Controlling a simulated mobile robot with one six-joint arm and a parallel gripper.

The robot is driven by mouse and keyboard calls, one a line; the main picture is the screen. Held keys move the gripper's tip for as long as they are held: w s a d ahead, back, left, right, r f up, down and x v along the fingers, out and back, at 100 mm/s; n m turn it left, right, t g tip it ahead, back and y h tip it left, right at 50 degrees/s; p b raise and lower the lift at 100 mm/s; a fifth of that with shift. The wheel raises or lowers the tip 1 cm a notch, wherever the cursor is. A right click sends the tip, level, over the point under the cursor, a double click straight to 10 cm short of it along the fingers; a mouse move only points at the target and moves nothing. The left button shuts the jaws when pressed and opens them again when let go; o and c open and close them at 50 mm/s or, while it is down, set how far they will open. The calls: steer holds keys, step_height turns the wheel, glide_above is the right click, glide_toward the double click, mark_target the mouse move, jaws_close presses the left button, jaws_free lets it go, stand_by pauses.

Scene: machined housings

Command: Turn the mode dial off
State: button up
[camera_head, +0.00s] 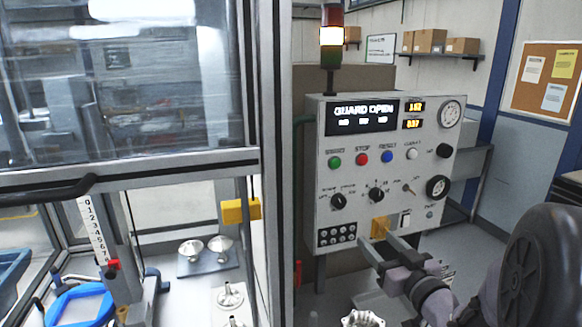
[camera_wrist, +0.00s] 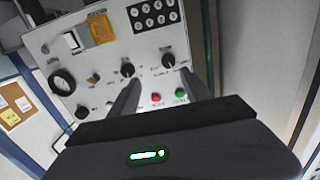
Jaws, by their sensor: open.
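The control panel (camera_head: 320,215) carries two black rotary dials side by side, a left one (camera_head: 338,201) and a middle one (camera_head: 376,194). Their labels are too blurred to tell which is the mode dial. In the wrist view the panel is upside down, with the left dial (camera_wrist: 168,60) on the right and the middle dial (camera_wrist: 127,69) beside it. My gripper (camera_head: 377,246) is open and empty in front of the panel's lower part.
Green (camera_head: 334,162), red (camera_head: 361,158) and blue (camera_head: 387,156) buttons sit above the dials. A key switch (camera_head: 408,189), a yellow plate (camera_head: 380,228) and a keypad (camera_head: 337,235) are close by. A frame post (camera_head: 277,150) stands left of the panel. The display reads GUARD OPEN.

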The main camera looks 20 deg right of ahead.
glide_toward(341, 205)
steer(key=shift+y, duration=0.3)
steer(key=w, duration=0.8)
steer(key=shift+w, duration=0.3)
jaws_close()
